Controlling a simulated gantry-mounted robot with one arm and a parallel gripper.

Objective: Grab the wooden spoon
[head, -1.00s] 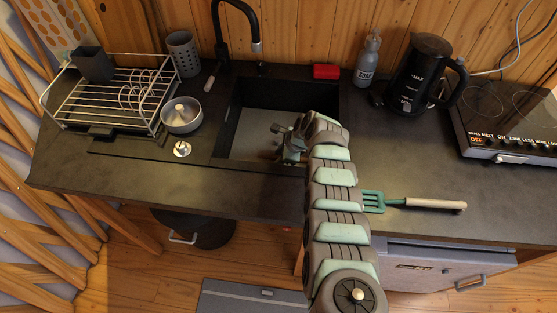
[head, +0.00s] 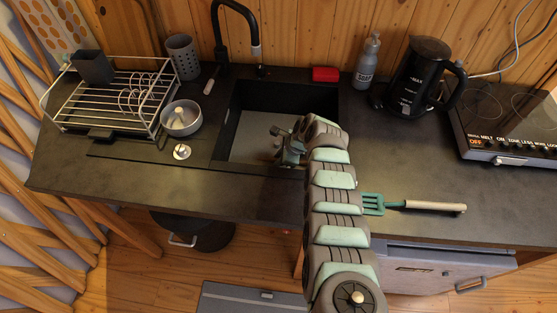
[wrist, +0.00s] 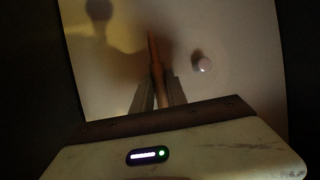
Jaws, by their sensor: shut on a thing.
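My gripper (head: 283,143) is low in the dark sink, at the end of my arm. In the wrist view its two fingers (wrist: 159,84) are closed around a thin brown wooden shaft, the wooden spoon (wrist: 153,50), which points away over the pale sink floor. The spoon's bowl end is not clear in the dim wrist view. In the head view I cannot make out the spoon; my gripper and arm cover that spot.
The sink (head: 262,98) has raised walls and a black faucet (head: 217,40) behind it. A green slotted turner (head: 425,205) lies on the counter right of my arm. A dish rack (head: 110,100), a bowl (head: 181,118), and a kettle (head: 420,77) stand around.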

